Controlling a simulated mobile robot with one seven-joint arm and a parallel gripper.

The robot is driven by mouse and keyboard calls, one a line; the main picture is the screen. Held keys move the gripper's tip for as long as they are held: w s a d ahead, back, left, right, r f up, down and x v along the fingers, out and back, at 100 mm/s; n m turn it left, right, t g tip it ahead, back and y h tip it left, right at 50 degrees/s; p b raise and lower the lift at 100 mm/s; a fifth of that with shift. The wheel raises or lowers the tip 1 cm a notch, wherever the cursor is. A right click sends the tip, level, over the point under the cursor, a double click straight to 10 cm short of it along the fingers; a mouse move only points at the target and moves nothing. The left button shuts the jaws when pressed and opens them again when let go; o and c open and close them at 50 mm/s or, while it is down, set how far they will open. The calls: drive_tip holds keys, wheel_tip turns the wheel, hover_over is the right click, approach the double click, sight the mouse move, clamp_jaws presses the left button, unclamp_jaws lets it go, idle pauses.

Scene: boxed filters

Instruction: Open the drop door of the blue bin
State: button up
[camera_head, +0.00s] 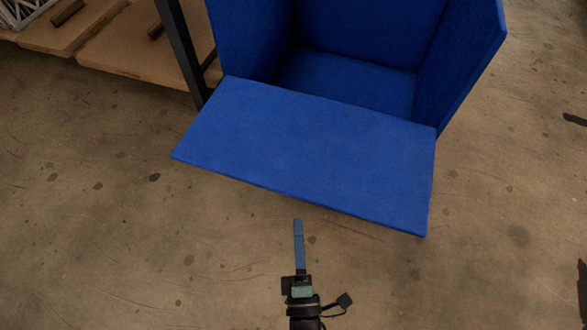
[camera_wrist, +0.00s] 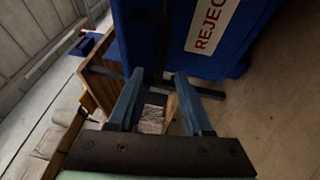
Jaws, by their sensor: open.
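The blue bin (camera_head: 470,65) stands at the top of the head view, its inside showing empty as far as I can see. Its drop door (camera_head: 310,150) is folded down and out from the front, lying roughly level, with its far edge at the bin's opening. My gripper (camera_head: 298,222) is below the door's near edge in the picture, apart from it as far as I can tell. In the wrist view its two blue fingers are spread with nothing between them (camera_wrist: 160,76). A blue bin surface there carries a white label (camera_wrist: 212,25) with red letters reading "REJEC", cut off by the frame.
A wooden shelf (camera_head: 125,45) with a dark post (camera_head: 180,50) stands close to the bin's left side, holding a few small items. The concrete floor in front and to the right is mostly clear. Dark objects show at the right edge.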

sight(294, 178)
drive_tip(key=w+b, duration=0.1)
drive_tip(key=w, duration=0.3)
drive_tip(key=w+r+b, duration=0.1)
drive_tip(key=w+b, duration=0.1)
drive_tip(key=w, duration=0.2)
drive_tip(key=w+a+b, duration=0.1)
drive_tip(key=w, duration=0.3)
drive_tip(key=shift+w+r, duration=0.25)
drive_tip(key=shift+w, duration=0.1)
clamp_jaws()
idle(0.9)
